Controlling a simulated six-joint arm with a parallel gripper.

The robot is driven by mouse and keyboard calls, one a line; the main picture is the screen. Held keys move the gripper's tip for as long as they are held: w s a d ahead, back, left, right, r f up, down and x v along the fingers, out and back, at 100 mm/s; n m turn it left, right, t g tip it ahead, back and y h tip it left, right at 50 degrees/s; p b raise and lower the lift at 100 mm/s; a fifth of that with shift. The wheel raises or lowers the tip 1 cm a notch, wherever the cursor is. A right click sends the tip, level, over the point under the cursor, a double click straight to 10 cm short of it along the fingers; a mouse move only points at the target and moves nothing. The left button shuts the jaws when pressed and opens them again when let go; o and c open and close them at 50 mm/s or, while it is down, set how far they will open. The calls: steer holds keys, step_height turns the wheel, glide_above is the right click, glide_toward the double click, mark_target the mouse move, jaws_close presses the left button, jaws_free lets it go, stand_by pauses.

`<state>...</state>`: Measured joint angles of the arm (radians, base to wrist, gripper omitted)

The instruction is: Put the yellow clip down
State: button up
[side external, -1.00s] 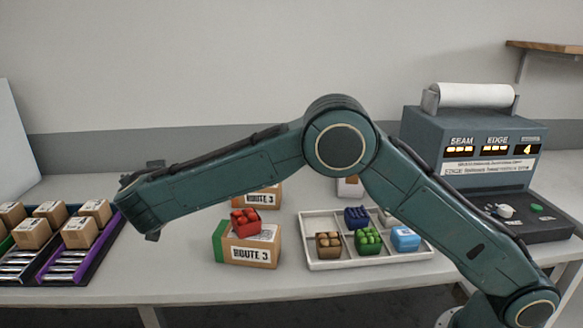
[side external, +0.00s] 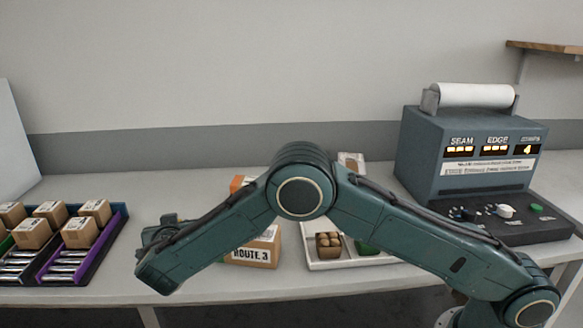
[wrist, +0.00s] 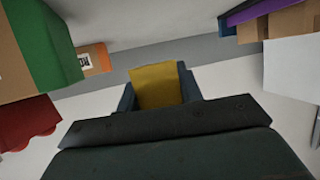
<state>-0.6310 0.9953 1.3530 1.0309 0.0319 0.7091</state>
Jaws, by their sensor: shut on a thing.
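The yellow clip (wrist: 157,86) shows in the wrist view as a plain yellow block. My gripper (wrist: 158,92) is shut on it, with one blue-grey finger on each side. I cannot tell from these views whether the clip touches the table.
A Route 3 box (side external: 252,256) stands right of my gripper, with a red clip (wrist: 28,122) beside its green end. An orange-ended box (side external: 238,184) is behind. A divided tray (side external: 320,264) is partly covered. Racks with cartons (side external: 78,232) stand left.

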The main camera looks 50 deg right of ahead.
steer(key=shift+f, duration=1.7)
steer(key=shift+f, duration=0.1)
steer(key=shift+f, duration=1.85)
steer(key=shift+f, duration=0.2)
steer(key=o, duration=1)
steer(key=shift+c, duration=0.2)
steer(key=v, duration=1.3)
steer(key=shift+s+r, duration=0.25)
steer(key=shift+s, duration=0.1)
steer(key=shift+a, duration=0.1)
